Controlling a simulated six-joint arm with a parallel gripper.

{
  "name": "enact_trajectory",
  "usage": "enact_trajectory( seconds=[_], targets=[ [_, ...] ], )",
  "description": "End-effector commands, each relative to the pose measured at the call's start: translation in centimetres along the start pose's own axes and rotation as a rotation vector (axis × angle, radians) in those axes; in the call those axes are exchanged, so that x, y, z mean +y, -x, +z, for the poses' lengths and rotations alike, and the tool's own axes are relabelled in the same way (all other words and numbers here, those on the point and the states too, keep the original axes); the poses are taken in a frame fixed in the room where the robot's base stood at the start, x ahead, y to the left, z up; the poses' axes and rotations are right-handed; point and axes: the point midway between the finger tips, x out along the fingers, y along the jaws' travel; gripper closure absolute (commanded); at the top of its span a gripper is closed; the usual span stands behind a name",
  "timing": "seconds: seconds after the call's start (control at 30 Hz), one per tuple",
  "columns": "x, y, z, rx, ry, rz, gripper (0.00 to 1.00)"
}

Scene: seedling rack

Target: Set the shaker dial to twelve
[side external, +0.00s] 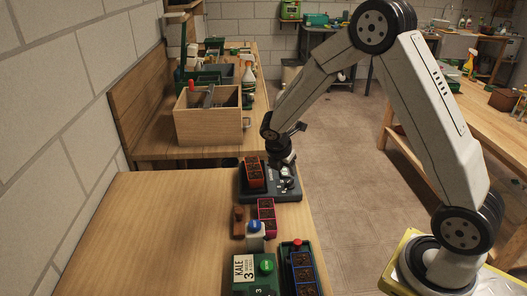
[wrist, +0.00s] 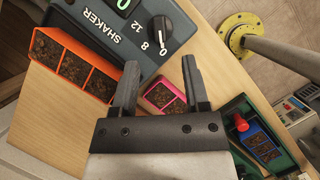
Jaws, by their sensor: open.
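The dark grey shaker (side external: 275,192) sits on the near wooden bench. In the wrist view its face (wrist: 98,12) shows the word SHAKER, a green display partly cut off at the top edge, and a black dial (wrist: 163,34). Marks 0, 8 and 12 stand around the dial. My gripper (side external: 285,163) is above the right part of the shaker. In the wrist view my gripper (wrist: 160,64) has its fingers apart with nothing between them, and the dial lies beyond the fingertips.
An orange-red seedling tray (side external: 255,173) stands on the shaker's left side. A pink tray (side external: 266,210), a blue-capped bottle (side external: 254,238), a KALE box (side external: 243,270) and a blue tray (side external: 304,272) stand nearer the camera. The bench's left part is clear.

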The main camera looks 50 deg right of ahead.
Motion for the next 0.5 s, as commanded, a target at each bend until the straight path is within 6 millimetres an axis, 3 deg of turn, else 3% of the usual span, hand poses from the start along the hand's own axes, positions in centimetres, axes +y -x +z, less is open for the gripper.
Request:
enact_trajectory(
  seconds=[0.5],
  targets=[
    [0.0,-5.5,0.0,0.001,-0.003,-0.001,0.41]
  ],
)
